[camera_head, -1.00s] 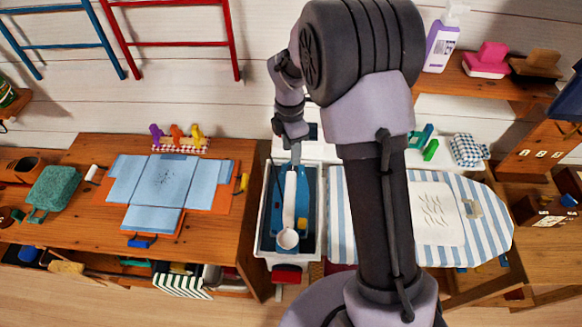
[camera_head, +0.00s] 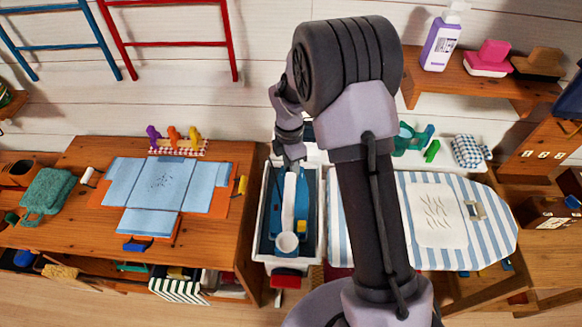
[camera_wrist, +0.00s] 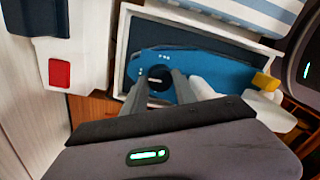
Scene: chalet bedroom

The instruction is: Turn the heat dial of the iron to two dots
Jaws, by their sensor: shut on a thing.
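The blue iron (camera_head: 275,206) lies in a grey-rimmed tray in the head view; its blue body (camera_wrist: 190,66) also fills the middle of the wrist view. It has a white handle (camera_head: 289,200) and a small yellow part (camera_head: 301,226). The black round heat dial (camera_wrist: 155,74) has a pale mark, and small white dots are printed beside it. Which dots the mark points at is too small to tell. My gripper (camera_wrist: 157,82) is shut on the dial, one finger on each side. In the head view my gripper (camera_head: 292,163) is over the tray's far end, its fingertips unclear.
The tray's rim (camera_head: 320,215) surrounds the iron closely. A striped ironing board (camera_head: 485,225) with a white cloth stands to the right. A wooden table (camera_head: 85,225) with folded blue cloth is at the left. A red block (camera_wrist: 60,73) shows in the wrist view.

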